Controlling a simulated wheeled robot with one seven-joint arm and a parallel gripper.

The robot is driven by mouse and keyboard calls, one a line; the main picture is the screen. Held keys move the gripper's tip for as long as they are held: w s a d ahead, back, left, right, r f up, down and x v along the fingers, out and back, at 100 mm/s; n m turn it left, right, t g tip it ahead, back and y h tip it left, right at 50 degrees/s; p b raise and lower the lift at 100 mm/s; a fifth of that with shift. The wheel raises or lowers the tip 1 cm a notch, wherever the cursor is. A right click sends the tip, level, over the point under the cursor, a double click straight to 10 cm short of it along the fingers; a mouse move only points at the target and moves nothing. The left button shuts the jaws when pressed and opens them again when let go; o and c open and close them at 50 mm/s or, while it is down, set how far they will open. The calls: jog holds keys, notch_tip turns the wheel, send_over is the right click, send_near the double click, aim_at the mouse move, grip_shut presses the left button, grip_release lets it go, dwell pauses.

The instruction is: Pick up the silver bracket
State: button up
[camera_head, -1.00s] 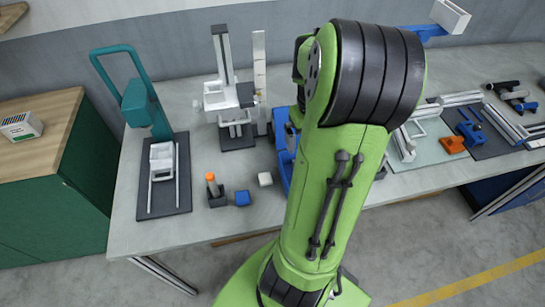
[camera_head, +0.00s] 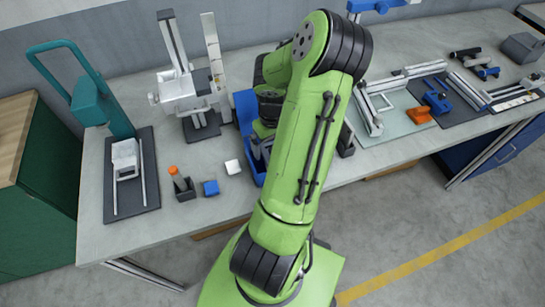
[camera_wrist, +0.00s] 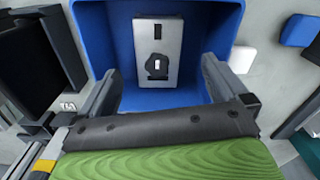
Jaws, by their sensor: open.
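A silver rectangular piece, which looks like the silver bracket (camera_wrist: 141,41), lies inside a blue bin (camera_wrist: 92,28) in the wrist view. A dark shape with a small pale mark shows on its face. My gripper (camera_wrist: 159,70) is open, with one finger on each side of the bin's near part. The bracket is ahead of and between the fingers, and I see no contact. In the head view the blue bin (camera_head: 244,103) is partly hidden behind my green arm, and the bracket cannot be made out.
A white block (camera_head: 233,166), a blue block (camera_head: 210,188) and a dark holder with an orange-topped piece (camera_head: 184,188) stand left of the bin. A white device on a stand (camera_head: 186,91) is behind them. A teal press (camera_head: 91,102) stands far left. Fixtures fill the right side.

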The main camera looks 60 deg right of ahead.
jog(key=f, duration=0.3)
jog(key=shift+s+d+f, duration=0.15)
jog(key=shift+d+f, duration=0.05)
jog(key=shift+f, duration=0.15)
jog(key=shift+a+r, duration=0.1)
jog(key=c, duration=1.5)
